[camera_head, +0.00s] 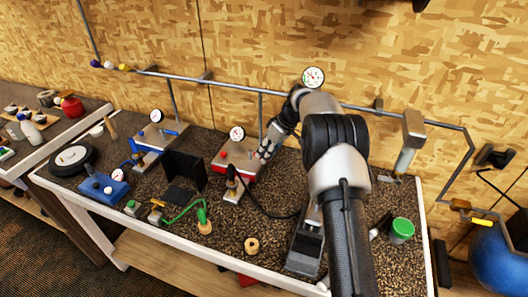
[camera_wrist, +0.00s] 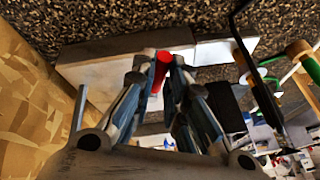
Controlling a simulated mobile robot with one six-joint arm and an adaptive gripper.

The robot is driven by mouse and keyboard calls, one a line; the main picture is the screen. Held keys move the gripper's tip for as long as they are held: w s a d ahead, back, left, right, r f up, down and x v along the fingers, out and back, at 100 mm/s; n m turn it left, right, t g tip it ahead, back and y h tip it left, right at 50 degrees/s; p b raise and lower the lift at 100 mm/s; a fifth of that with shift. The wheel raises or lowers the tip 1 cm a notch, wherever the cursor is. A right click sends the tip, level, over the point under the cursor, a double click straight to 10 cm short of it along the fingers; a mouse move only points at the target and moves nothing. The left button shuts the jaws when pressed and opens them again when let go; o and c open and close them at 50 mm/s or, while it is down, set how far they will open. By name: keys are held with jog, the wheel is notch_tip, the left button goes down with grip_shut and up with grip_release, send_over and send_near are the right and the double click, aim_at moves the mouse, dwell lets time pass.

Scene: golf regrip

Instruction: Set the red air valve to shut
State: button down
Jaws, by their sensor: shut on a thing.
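The red air valve (camera_wrist: 160,72) shows in the wrist view as a small red handle between my fingertips. My gripper (camera_wrist: 159,62) is shut on it, and the fingers cover its sides. A pale block-shaped body lies just beyond it.
A blue-based unit (camera_head: 150,138) with a gauge stands to the left, beside a black panel (camera_head: 184,168). A green-lidded jar (camera_head: 402,229) is at the right. A grey pipe (camera_head: 232,86) with a gauge (camera_head: 313,77) runs along the wall behind. A black cable lies near the red-based unit.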

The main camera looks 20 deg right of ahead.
jog(key=shift+w+d+n, duration=0.15)
jog(key=shift+n, duration=0.15)
dwell(0.4)
jog(key=c, duration=1.6)
grip_release()
jog(key=v, duration=1.2)
jog(key=shift+w, duration=0.1)
jog(key=shift+c, duration=0.2)
